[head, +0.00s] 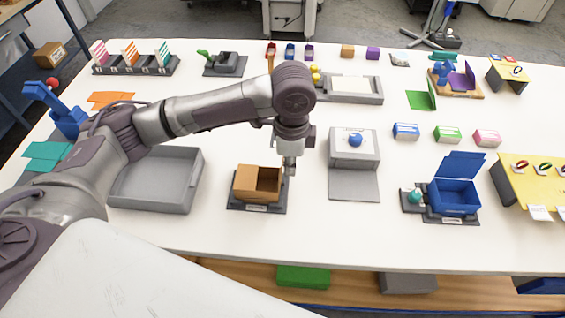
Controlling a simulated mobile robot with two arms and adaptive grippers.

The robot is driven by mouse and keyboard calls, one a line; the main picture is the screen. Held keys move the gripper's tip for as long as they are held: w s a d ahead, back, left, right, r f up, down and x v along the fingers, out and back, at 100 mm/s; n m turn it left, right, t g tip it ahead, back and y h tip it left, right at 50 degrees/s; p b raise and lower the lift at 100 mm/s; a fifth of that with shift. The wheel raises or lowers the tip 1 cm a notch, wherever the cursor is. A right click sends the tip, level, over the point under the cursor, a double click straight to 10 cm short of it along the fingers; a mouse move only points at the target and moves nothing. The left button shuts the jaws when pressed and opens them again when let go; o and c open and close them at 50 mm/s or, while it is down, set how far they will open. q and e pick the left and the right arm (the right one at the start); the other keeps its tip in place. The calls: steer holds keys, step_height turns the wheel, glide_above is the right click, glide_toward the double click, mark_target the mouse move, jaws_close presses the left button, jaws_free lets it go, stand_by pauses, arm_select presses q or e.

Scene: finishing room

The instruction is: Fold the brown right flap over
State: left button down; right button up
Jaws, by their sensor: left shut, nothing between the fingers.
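A small brown box (258,191) stands on a dark base with a label, near the front middle of the table. The left part of its top looks covered by a brown panel (246,181). The right part looks open, showing a shaded inside. I cannot clearly make out the right flap; my gripper partly covers that side. My left gripper (290,170) points down at the box's back right corner, shut and empty. I cannot tell whether it touches the box. My right gripper is not in view.
A grey tray (196,178) lies left of the box. A grey stand with a blue knob (355,140) is to the right. A blue open-lidded box (454,196) stands further right. White tabletop is clear in front of the brown box.

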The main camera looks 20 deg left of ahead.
arm_select(q)
steer(key=shift+s+a+p, duration=0.3)
steer(key=shift+a+p, duration=0.45)
steer(key=shift+a, duration=0.05)
stand_by(0.4)
steer(key=shift+s+a+p, duration=0.1)
steer(key=shift+a+p, duration=0.4)
steer(key=shift+p, duration=0.05)
steer(key=shift+f, duration=0.1)
